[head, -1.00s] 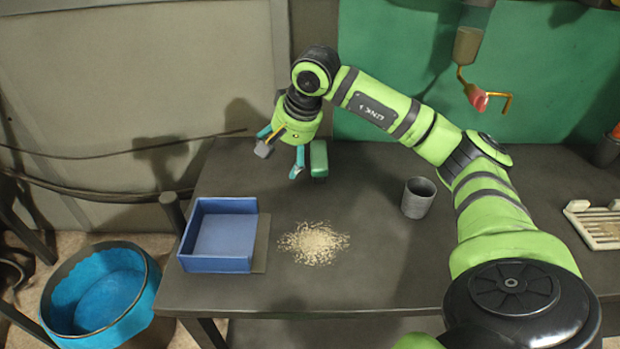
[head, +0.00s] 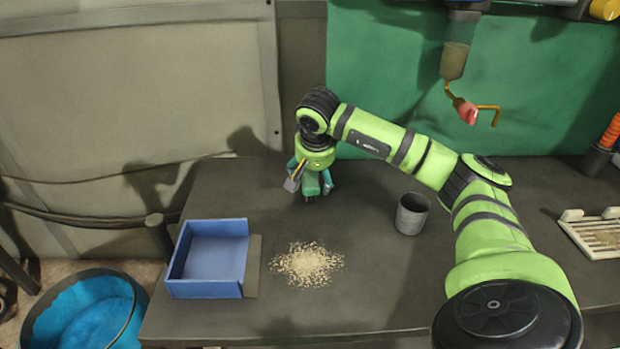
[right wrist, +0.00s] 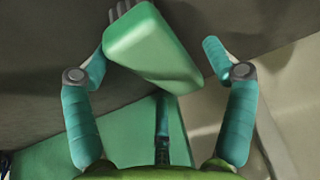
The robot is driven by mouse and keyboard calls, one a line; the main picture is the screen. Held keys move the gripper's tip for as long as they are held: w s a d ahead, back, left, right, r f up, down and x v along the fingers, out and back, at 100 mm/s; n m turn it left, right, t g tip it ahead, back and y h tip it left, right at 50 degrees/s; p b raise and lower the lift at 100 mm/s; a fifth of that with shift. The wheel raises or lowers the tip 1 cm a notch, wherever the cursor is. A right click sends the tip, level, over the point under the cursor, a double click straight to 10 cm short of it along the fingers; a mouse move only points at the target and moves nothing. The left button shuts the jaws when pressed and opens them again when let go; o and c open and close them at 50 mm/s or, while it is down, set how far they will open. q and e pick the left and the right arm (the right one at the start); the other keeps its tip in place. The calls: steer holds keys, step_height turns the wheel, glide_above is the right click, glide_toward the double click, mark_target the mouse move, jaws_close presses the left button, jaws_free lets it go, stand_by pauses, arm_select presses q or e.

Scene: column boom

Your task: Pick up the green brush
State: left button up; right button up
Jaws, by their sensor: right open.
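The green brush (right wrist: 152,48) shows large in the right wrist view as a green block with grey bristles at one end. It lies between the two teal fingers of my right gripper (right wrist: 158,55), with gaps visible on both sides. In the head view my right gripper (head: 310,186) points down over the back left of the table, open, and mostly hides the brush. My left gripper is in neither view.
A blue open-sided tray (head: 213,257) stands on the table (head: 375,275) at left, next to a pile of crumbs (head: 307,264). A grey cup (head: 412,214) stands right of the gripper. A slatted rack (head: 598,234) is at far right. A blue bucket (head: 90,310) is on the floor.

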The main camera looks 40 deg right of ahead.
steer(key=shift+f, duration=0.25)
stand_by(0.6)
steer(key=c, duration=1.3)
